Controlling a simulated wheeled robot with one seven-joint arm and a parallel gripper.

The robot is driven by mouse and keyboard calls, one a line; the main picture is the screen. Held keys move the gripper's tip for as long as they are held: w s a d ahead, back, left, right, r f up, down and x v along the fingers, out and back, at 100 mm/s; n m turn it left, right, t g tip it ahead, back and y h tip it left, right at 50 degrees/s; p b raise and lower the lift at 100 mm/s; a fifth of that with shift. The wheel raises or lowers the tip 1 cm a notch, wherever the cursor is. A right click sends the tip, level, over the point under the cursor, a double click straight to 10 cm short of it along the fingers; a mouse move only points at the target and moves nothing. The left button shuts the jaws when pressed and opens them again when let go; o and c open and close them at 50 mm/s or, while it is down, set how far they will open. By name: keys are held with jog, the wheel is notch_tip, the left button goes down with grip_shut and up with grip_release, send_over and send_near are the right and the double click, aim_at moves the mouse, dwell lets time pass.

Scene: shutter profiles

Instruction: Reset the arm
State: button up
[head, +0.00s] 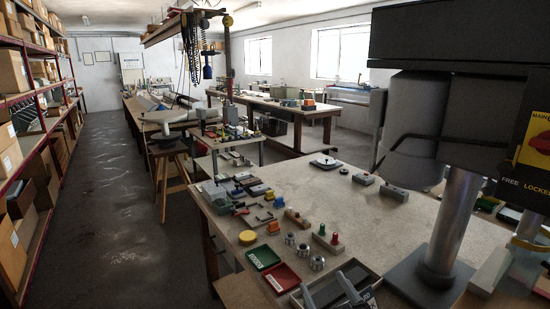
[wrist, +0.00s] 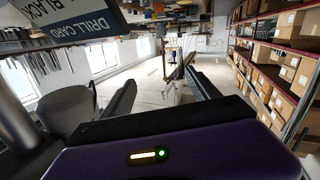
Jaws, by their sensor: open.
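My gripper (wrist: 160,76) shows in the wrist view, with its purple body and lit indicator across the bottom. Its two dark fingers stand wide apart with nothing between them, so it is open and empty. The wrist picture is upside down, with the benches along its top edge.
A drill card sign (wrist: 75,18) and a grey pillar (wrist: 14,120) are close on the left in the wrist view. The bench (head: 390,240) holds a red tray (head: 281,278), a green tray (head: 263,257) and small parts. Shelving (head: 35,110) lines the left; the aisle floor (head: 110,200) is clear.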

jog(key=s+d+f+m+h+b, duration=0.1)
jog(key=s+d+f, duration=0.1)
jog(key=s, duration=1.1)
jog(key=s+d+f+m+h+b, duration=0.2)
jog(key=s+d, duration=0.2)
jog(key=s, duration=0.9)
jog(key=s+d+f+m+h+b, duration=0.1)
jog(key=s+d+f+b, duration=0.1)
jog(key=s, duration=1.1)
jog(key=shift+s+d+f+m+h, duration=0.3)
jog(key=shift+s+d+f+m, duration=0.1)
jog(key=shift+d+f, duration=0.1)
jog(key=s+f, duration=0.1)
jog(key=s, duration=0.1)
jog(key=s+f+g, duration=0.1)
jog(key=s, duration=0.1)
jog(key=s+f+g+b, duration=0.1)
jog(key=shift+s+f+n, duration=0.25)
jog(key=shift+s+n, duration=0.05)
jog(key=shift+s, duration=0.1)
jog(key=shift+c, duration=0.2)
